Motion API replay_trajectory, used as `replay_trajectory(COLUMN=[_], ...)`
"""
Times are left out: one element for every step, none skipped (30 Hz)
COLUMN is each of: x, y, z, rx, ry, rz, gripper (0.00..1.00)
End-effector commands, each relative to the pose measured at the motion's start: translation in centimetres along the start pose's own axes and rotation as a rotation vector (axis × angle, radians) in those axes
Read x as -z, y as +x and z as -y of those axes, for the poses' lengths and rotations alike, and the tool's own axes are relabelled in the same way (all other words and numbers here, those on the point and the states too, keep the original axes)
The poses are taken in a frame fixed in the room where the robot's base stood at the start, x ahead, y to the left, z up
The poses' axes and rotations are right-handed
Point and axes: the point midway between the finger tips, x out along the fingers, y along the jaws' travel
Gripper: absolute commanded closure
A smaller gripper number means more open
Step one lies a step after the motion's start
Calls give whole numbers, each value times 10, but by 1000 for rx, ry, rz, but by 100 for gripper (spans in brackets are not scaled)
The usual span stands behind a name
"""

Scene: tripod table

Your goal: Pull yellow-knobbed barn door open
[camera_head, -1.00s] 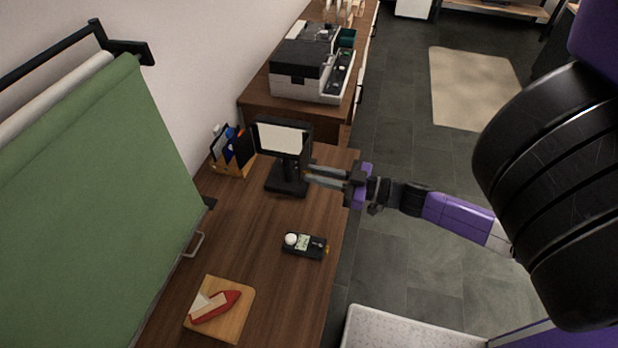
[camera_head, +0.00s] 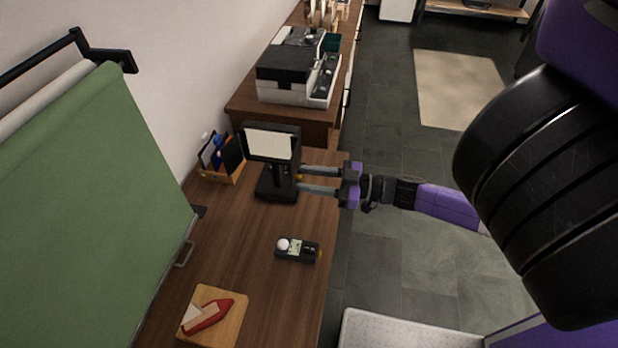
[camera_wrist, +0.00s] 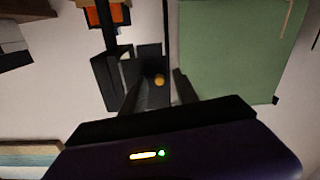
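A black lamp-like device with a pale rectangular panel (camera_head: 271,144) stands on a dark base (camera_head: 276,188) on the wooden desk. A small yellow-orange knob (camera_head: 299,177) shows at its right side, and it shows clearly in the wrist view (camera_wrist: 159,80) against dark flaps (camera_wrist: 149,57). I cannot tell which flap bears the knob. My gripper (camera_head: 299,181) reaches in from the right, with its fingers apart. In the wrist view the fingers (camera_wrist: 157,88) stand on either side of the knob. Contact with it cannot be made out.
A black handheld device with a white ball (camera_head: 297,249) and a board with a red toy boat (camera_head: 214,316) lie on the desk nearer me. A file organiser (camera_head: 221,158) stands left of the lamp. A green backdrop (camera_head: 80,220) hangs at left, and a printer (camera_head: 299,75) stands behind.

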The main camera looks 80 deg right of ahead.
Motion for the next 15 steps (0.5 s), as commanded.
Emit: replay_trajectory(x=[0, 0, 1, 1, 1, 0, 0, -1, -1, -2, -2, -2, -2, -2, -2], y=[0, 0, 0, 0, -1, -3, -5, -8, -12, -16, -22, -28, -33, -38, -46], z=[0, 0, 0, 0, 0, 0, -1, -1, -1, -1, -1, 0, 0, 0, -1], rx=[0, 0, 0, 0, -1, -1, -1, -1, -2, -3, -3, -1, -2, -2, -2], ry=[0, 0, 0, 0, 0, 0, -1, 0, 0, 0, 0, -1, -1, -1, -1], rz=[-1, -1, -1, -1, -1, -1, 0, 0, 1, 1, 2, 2, 2, 2, 2], gripper=[64, 64, 64, 64, 64, 64, 64, 64, 64, 64, 64, 64, 64, 64, 64])
